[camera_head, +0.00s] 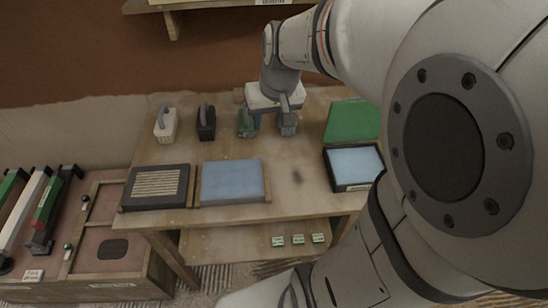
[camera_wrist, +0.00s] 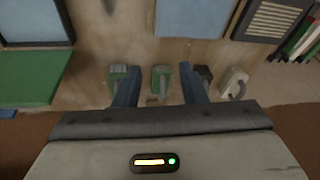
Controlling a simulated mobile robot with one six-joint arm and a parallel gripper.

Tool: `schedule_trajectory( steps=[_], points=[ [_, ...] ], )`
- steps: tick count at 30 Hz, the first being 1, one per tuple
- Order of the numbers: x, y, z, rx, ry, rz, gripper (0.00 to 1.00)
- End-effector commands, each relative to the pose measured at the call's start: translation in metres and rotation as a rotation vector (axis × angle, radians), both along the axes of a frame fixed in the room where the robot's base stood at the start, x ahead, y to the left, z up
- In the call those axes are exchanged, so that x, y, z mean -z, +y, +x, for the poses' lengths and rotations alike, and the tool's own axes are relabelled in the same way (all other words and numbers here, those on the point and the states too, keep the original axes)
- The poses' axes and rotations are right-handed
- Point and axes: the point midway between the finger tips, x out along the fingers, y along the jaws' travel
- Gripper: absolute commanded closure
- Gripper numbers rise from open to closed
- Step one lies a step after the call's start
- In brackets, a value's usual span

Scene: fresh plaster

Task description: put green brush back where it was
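A green brush (camera_head: 246,123) with a dark handle stands upright at the back of the wooden table, right of a black-handled tool. In the wrist view a green block-shaped tool (camera_wrist: 160,78) shows between my two blue fingers, and a second green tool (camera_wrist: 117,72) shows beside the left finger. My gripper (camera_head: 270,116) hangs low over the back of the table and partly hides a greyish tool (camera_head: 288,125). It also shows in the wrist view (camera_wrist: 159,68), open, with its fingers spread apart. I cannot tell whether a finger touches either green tool.
A black tool (camera_head: 205,124) and a white tool (camera_head: 165,126) stand to the left in the row. In front lie a slatted black tray (camera_head: 127,192), a blue pad (camera_head: 231,181), a black-framed blue tray (camera_head: 338,185) and a green board (camera_head: 352,120).

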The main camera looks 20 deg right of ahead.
Motion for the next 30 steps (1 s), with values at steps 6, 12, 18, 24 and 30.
schedule_trajectory(
  steps=[6, 12, 18, 24, 30],
  points=[
    [0.007, 0.030, -0.087, -0.072, 0.031, -0.060, 0.63],
    [0.014, 0.033, -0.116, -0.089, 0.045, -0.085, 0.63],
    [0.015, 0.033, -0.117, -0.089, 0.047, -0.086, 0.63],
    [0.015, 0.033, -0.117, -0.089, 0.046, -0.086, 0.63],
    [0.014, 0.033, -0.117, -0.089, 0.046, -0.086, 0.63]
  ],
)
